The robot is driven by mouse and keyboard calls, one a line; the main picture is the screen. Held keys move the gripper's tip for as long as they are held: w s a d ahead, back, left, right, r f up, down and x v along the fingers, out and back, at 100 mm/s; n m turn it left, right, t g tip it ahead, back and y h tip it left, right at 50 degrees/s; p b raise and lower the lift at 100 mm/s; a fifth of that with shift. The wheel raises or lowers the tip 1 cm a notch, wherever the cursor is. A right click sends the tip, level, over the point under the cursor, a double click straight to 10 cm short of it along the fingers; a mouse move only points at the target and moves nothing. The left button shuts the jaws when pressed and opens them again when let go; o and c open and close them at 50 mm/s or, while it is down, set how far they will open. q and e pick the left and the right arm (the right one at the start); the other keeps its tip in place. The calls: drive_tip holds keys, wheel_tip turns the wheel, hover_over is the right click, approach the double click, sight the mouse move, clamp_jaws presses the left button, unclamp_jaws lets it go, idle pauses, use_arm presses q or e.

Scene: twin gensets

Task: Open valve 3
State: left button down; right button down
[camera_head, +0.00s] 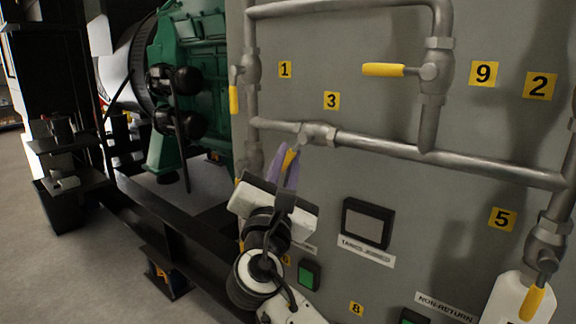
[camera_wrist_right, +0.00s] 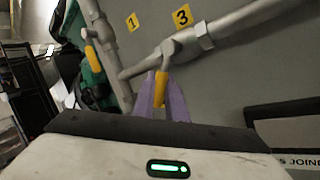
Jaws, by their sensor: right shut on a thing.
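Valve 3 (camera_head: 317,134) sits on the horizontal grey pipe, just below the yellow "3" label (camera_head: 331,100). Its yellow handle (camera_head: 289,160) points downward, leaning left. In the right wrist view, the valve body (camera_wrist_right: 168,48) and its yellow handle (camera_wrist_right: 161,88) are ahead of my gripper. My right gripper (camera_head: 285,168) has purple fingers, one on each side of the handle, and is shut on it. The fingers hide part of the handle. In the right wrist view the gripper (camera_wrist_right: 160,98) reaches up to the handle from below. My left gripper is not in view.
Valve 1's yellow handle (camera_head: 234,99) hangs down at the left. Valve 9's handle (camera_head: 384,70) lies horizontal at upper right. Valve 5's handle (camera_head: 531,303) hangs at lower right. A grey panel backs the pipes. A green engine (camera_head: 190,45) stands at the left.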

drive_tip(key=c, duration=1.8)
unclamp_jaws()
drive_tip(key=shift+o, duration=0.2)
drive_tip(key=shift+s, duration=0.1)
drive_tip(key=v, duration=1)
